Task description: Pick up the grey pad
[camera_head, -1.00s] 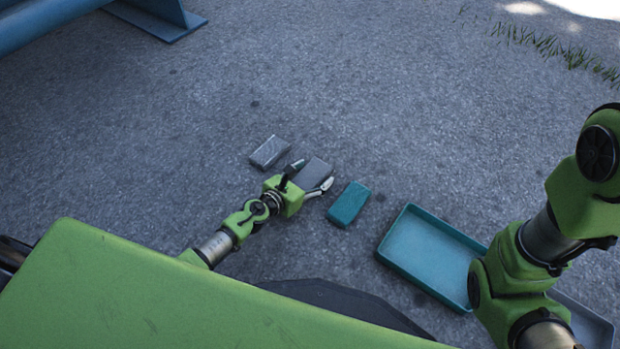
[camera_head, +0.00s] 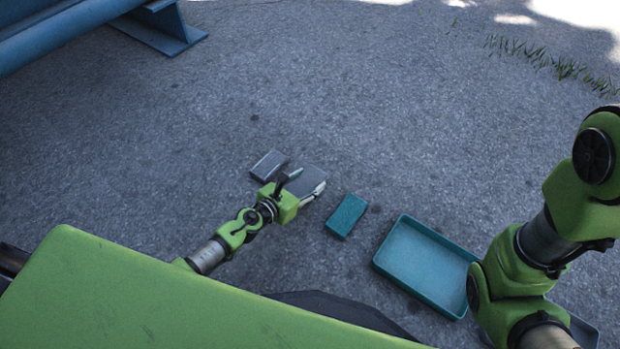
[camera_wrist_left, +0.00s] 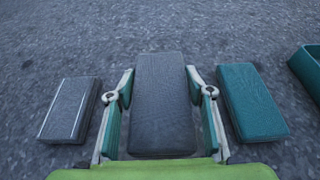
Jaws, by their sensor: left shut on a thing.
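The grey pad (camera_head: 308,177) is a plain dark grey block between the fingers of my left gripper (camera_head: 299,186). In the left wrist view the pad (camera_wrist_left: 164,100) lies lengthwise between the two fingers of the gripper (camera_wrist_left: 160,112), which is shut on its sides. I cannot tell for sure whether the pad is clear of the ground. My right arm (camera_head: 540,245) shows at the right, but its gripper is out of view.
A second grey block with a pale line (camera_head: 269,165) lies close to the left of the held pad. A teal block (camera_head: 346,216) lies to the right, then a teal tray (camera_head: 385,262). A grey tray is mostly hidden behind my right arm. Open asphalt lies beyond.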

